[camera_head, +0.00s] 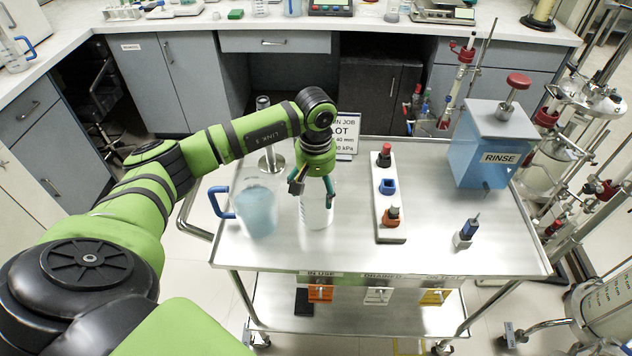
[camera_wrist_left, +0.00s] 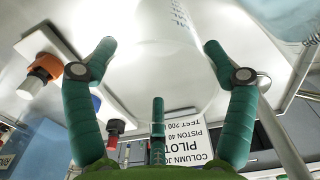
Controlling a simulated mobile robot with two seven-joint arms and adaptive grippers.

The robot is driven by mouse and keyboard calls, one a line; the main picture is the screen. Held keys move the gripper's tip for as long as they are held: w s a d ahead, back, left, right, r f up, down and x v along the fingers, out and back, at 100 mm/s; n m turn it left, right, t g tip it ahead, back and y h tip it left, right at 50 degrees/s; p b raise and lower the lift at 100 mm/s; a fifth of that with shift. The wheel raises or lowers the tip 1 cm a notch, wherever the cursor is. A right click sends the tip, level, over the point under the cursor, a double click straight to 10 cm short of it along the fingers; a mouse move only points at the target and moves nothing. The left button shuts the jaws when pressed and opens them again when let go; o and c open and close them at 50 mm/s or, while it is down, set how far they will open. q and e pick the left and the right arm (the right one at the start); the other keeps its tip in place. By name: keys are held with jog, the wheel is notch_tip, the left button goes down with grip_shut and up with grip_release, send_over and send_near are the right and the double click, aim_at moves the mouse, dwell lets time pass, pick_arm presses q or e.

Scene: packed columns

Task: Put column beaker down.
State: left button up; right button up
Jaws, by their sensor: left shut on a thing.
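The column beaker (camera_head: 316,213) is a clear, whitish vessel with faint graduation marks. It is upright over the steel cart top (camera_head: 340,255), left of the middle. My left gripper (camera_head: 313,186) comes down from above and is shut on its upper part. In the left wrist view the beaker (camera_wrist_left: 155,75) fills the space between the green fingers (camera_wrist_left: 160,55), and its marks show at the top. The beaker's base is at or very near the cart top; I cannot tell whether it touches. My right gripper is not in view.
A blue-handled jug (camera_head: 256,212) of blue liquid stands close left of the beaker. A white rack (camera_head: 390,226) with coloured fittings is to the right, beyond it a RINSE tank (camera_head: 475,158) and a small blue-topped device (camera_head: 466,236). A sign (camera_head: 347,138) stands behind.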

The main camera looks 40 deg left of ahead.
pick_arm(q)
jog(key=shift+f+b, duration=0.2)
jog(key=shift+b, duration=0.1)
jog(key=o, duration=1)
jog(key=shift+r, duration=0.1)
jog(key=shift+r+b, duration=1.9)
jog(key=shift+r, duration=4.25)
